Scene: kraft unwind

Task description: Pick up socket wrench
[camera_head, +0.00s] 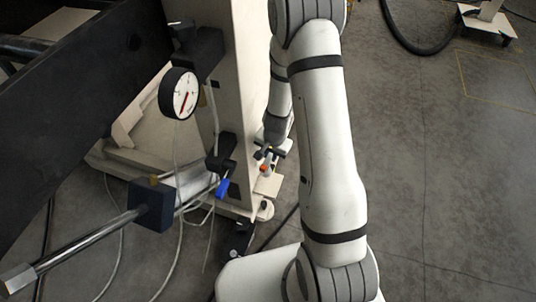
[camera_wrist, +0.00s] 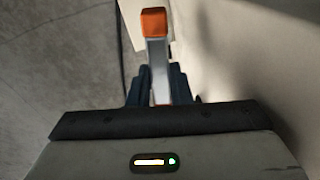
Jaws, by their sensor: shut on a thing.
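My gripper (camera_wrist: 160,82) is shut on the socket wrench (camera_wrist: 157,55) in the wrist view. The wrench has a pale grey shaft between the two dark fingers and an orange end that sticks out past the fingertips. The rest of the wrench is hidden by my gripper. In the head view my gripper (camera_head: 268,152) is small and partly behind my arm, beside the cream machine column. The orange end of the wrench (camera_head: 264,169) shows just below it. I cannot tell whether the wrench touches the surface below.
The cream column (camera_head: 233,90) stands close to the left of my gripper. Open grey floor (camera_head: 440,170) is to the right.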

